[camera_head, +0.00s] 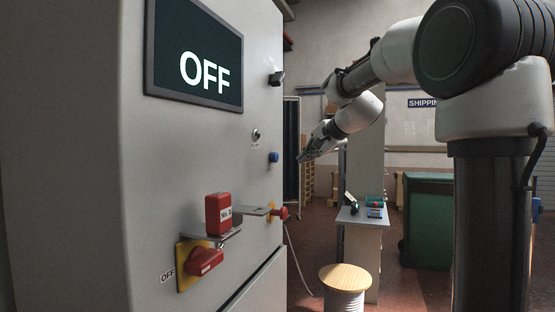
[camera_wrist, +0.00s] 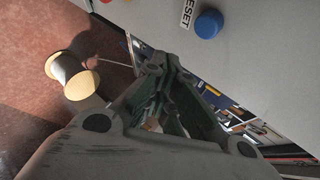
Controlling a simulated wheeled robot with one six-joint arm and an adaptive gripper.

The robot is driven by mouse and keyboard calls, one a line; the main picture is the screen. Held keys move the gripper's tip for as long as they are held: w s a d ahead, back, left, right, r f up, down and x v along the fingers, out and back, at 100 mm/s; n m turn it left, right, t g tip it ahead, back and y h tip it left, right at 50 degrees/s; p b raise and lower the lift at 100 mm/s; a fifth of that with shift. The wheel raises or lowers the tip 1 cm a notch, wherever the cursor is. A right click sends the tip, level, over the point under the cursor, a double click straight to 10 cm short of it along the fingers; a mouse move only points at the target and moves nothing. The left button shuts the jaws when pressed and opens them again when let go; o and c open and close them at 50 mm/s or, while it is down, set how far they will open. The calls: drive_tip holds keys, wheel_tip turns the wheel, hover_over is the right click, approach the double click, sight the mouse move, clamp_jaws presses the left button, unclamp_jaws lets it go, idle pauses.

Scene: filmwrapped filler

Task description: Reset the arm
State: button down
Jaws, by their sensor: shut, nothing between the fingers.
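My gripper (camera_head: 303,157) is shut and empty, held in the air to the right of the grey cabinet (camera_head: 80,170), apart from it. My arm reaches across from the right, bent at the elbow. In the wrist view, my gripper's fingers (camera_wrist: 158,62) meet near the picture's middle. A blue button (camera_wrist: 208,24) with a "RESET" label shows on the cabinet face just beyond the fingertips. The blue button also shows in the head view (camera_head: 273,157), left of my gripper. The screen (camera_head: 198,55) on the cabinet reads "OFF".
A red padlock (camera_head: 218,214) sits above a red rotary switch (camera_head: 205,262) marked OFF. A red knob (camera_head: 281,213) sticks out farther right. A cable spool (camera_head: 344,280) stands on the floor. A small stand (camera_head: 362,216) holds several items. A green bin (camera_head: 428,225) is behind.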

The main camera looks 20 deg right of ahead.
drive_tip(key=s+d+f+n+g+h, duration=0.1)
drive_tip(key=s+f+n+g, duration=0.4)
drive_tip(key=s+f, duration=0.55)
drive_tip(key=s+f+n+h, duration=0.1)
drive_tip(key=s+f+n, duration=0.3)
drive_tip(key=s, duration=0.9)
drive_tip(key=s+f+n+g+h, duration=0.1)
drive_tip(key=s+f+n, duration=0.3)
drive_tip(key=s, duration=0.9)
drive_tip(key=shift+s+d+f+g+h, duration=0.3)
drive_tip(key=shift+d+f, duration=0.1)
drive_tip(key=shift+f, duration=1.15)
